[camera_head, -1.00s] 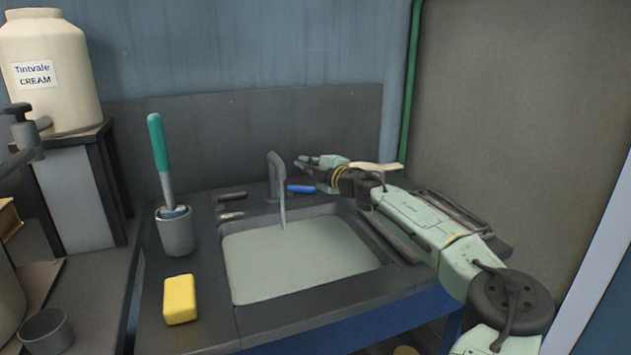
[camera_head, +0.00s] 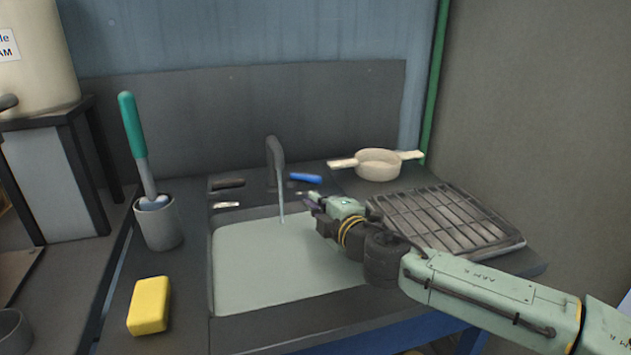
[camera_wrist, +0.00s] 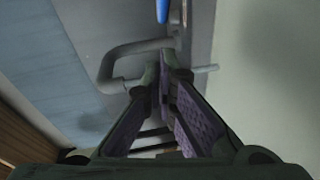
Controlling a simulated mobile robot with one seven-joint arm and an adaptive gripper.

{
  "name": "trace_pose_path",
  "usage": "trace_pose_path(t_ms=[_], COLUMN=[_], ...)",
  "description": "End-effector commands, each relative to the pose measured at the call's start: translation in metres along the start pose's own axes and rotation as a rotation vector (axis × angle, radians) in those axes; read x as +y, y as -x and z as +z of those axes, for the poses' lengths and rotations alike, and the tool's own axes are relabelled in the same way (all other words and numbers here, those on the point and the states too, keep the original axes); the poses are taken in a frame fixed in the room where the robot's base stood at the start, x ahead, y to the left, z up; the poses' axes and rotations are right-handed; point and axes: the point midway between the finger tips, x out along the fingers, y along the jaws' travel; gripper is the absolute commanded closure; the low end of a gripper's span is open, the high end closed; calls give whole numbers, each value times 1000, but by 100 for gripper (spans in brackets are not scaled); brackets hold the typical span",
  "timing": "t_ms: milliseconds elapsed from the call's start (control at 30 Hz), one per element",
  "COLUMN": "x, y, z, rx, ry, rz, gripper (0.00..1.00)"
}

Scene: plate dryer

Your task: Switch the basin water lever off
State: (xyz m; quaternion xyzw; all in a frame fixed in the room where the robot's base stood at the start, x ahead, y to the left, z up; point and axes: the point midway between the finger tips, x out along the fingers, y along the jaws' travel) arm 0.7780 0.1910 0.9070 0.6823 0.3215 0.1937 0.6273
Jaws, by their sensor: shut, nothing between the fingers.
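The grey faucet (camera_head: 275,158) stands at the back edge of the basin (camera_head: 240,270). A thin stream of water (camera_head: 282,205) runs from its spout into the basin. A blue-handled lever (camera_head: 306,178) lies just right of the faucet, and a dark-handled one (camera_head: 228,183) lies to its left. I cannot tell from the frames which of them is the basin water lever. My gripper (camera_head: 312,201) is shut and empty over the back right of the basin, in front of the blue lever and apart from it. The wrist view shows the blue lever (camera_wrist: 162,10) beyond the fingertips and the faucet (camera_wrist: 125,58) alongside.
A white two-handled pan (camera_head: 378,164) sits behind a dark drying rack (camera_head: 445,222) at the right. A brush (camera_head: 133,130) stands in a grey cup (camera_head: 158,225) left of the basin. A yellow sponge (camera_head: 149,305) lies at the front left.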

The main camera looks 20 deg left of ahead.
Motion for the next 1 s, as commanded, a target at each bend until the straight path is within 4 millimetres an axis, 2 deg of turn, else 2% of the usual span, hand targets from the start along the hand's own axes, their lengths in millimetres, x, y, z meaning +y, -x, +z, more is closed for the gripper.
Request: trace_pose_path(t_ms=[233,367,467,833,900,1000], x=[1,2,2,2,3,2], y=[-2,-11,-27,-105,-112,-120], z=[0,0,-1,-1,11,19], rx=[0,1,3,2,-3,0], ry=[0,0,-1,0,-2,-1], rz=[1,1,0,0,1,1], gripper=[100,100,100,100,100,100])
